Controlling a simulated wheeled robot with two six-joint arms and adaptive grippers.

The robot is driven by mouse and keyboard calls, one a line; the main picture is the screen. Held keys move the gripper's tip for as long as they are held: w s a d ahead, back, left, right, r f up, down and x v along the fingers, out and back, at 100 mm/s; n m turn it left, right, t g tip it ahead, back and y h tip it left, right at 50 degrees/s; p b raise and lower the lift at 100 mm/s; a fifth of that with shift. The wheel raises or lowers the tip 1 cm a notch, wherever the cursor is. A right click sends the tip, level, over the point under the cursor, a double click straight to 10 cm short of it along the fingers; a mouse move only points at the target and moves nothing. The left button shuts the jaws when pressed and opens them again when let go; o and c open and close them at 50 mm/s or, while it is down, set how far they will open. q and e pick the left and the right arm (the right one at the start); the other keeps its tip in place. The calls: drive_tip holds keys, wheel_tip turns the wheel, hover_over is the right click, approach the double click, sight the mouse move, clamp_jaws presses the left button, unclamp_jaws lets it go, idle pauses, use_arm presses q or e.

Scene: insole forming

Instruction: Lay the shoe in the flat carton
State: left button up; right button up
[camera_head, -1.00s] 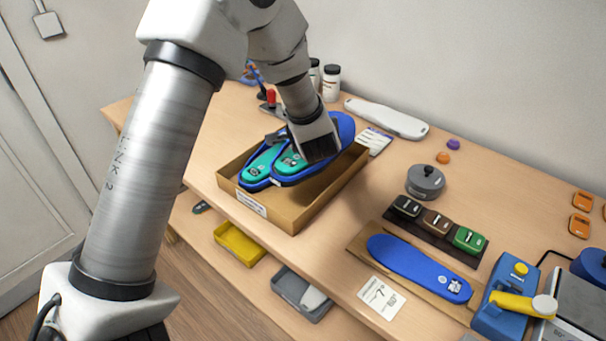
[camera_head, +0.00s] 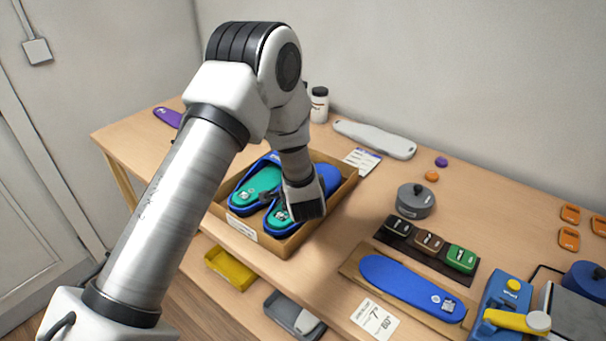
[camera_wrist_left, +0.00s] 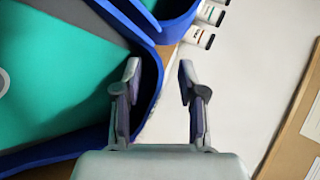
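Two blue shoes with teal insides lie side by side in the flat brown carton (camera_head: 338,201): the left shoe (camera_head: 254,187) and the right shoe (camera_head: 280,219). My left gripper (camera_head: 306,208) is low over the right shoe and hides part of it. In the left wrist view the gripper's two fingers (camera_wrist_left: 160,92) are apart, with a shoe's blue rim (camera_wrist_left: 152,75) by the left finger. I cannot tell whether they touch. The wide teal inside of that shoe (camera_wrist_left: 60,75) fills the left of the view. My right gripper is not in view.
Right of the carton are a grey round pot (camera_head: 415,202), a dark strip of small blocks (camera_head: 428,243) and a blue insole (camera_head: 412,286) on a board. Yellow (camera_head: 231,268) and grey bins (camera_head: 293,315) sit below.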

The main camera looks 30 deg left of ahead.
use_arm(q)
drive_tip(key=b+v, duration=0.1)
drive_tip(key=v, duration=1)
drive_tip(key=shift+s+d+r, duration=0.15)
drive_tip(key=shift+d+r, duration=0.05)
drive_tip(key=shift+d, duration=0.1)
drive_tip(key=shift+s, duration=0.25)
